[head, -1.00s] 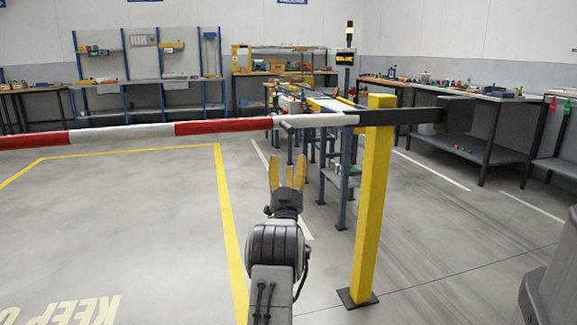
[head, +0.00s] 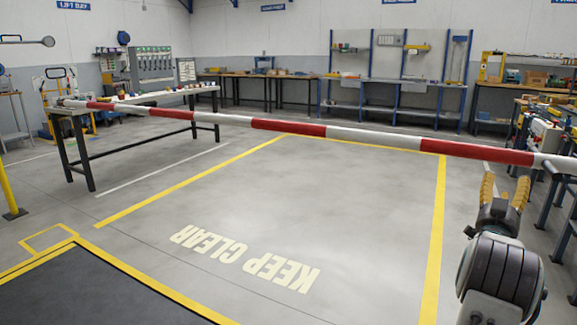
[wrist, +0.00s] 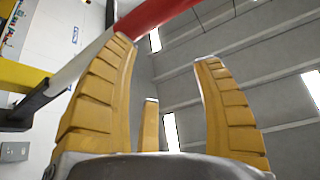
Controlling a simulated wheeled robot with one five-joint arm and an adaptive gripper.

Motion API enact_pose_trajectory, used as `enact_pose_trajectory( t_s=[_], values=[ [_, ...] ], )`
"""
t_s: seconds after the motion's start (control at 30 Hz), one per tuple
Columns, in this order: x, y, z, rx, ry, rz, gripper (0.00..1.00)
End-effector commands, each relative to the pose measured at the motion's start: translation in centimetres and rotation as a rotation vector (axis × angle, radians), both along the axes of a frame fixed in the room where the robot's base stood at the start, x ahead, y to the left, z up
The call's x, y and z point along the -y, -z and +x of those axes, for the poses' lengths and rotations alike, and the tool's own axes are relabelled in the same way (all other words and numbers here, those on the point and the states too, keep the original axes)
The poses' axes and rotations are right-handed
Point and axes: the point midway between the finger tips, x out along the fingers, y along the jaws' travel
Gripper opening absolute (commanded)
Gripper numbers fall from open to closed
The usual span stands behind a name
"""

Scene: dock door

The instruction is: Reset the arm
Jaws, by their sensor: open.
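My gripper (head: 503,188) is at the right of the head view, its yellow fingers pointing up. It is open and empty. It stands in front of and below the red and white barrier arm (head: 290,127), which lies level across the scene. In the wrist view my gripper (wrist: 165,80) shows its ribbed yellow fingers spread apart, with nothing between them. The barrier arm (wrist: 95,62) passes behind the left finger there. I cannot tell the exact gap between finger and barrier.
A black-legged table (head: 75,112) stands under the barrier's far left end. Yellow lines mark a bare floor area with KEEP CLEAR (head: 245,258) on it. A dark mat (head: 90,290) lies at the lower left. Workbenches (head: 395,85) line the back wall. A yellow post (wrist: 20,75) shows in the wrist view.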

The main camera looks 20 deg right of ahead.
Motion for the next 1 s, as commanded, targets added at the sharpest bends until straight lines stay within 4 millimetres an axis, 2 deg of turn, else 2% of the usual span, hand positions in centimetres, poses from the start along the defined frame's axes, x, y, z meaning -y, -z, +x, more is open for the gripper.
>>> enact_pose_trajectory(
  t_s=[0.03, 0.1, 0.17, 0.2, 0.27, 0.33, 0.47, 0.5, 0.57, 0.6, 0.67, 0.7, 0.8, 0.9, 1.0],
  values=[
    [-2.3, -3.6, 2.6, -0.044, -0.046, 0.046, 0.60],
    [-5.3, -5.4, 5.6, -0.121, -0.099, 0.121, 0.60],
    [-8.2, -6.6, 7.8, -0.193, -0.146, 0.182, 0.60],
    [-10.3, -7.3, 9.1, -0.242, -0.178, 0.219, 0.60],
    [-13.6, -8.3, 10.6, -0.320, -0.226, 0.273, 0.60],
    [-17.7, -9.3, 11.9, -0.415, -0.285, 0.329, 0.60],
    [-25.8, -10.7, 12.6, -0.602, -0.394, 0.419, 0.60],
    [-28.3, -11.0, 12.3, -0.663, -0.427, 0.443, 0.60],
    [-32.1, -11.4, 11.6, -0.757, -0.478, 0.474, 0.60],
    [-34.6, -11.7, 10.9, -0.821, -0.511, 0.492, 0.60],
    [-38.3, -12.0, 9.4, -0.919, -0.561, 0.515, 0.60],
    [-40.6, -12.2, 8.2, -0.987, -0.594, 0.528, 0.60],
    [-46.0, -12.6, 4.4, -1.155, -0.671, 0.551, 0.60],
    [-50.3, -12.9, 0.1, -1.318, -0.740, 0.562, 0.60],
    [-53.4, -13.0, -4.3, -1.465, -0.798, 0.563, 0.60]
  ],
)
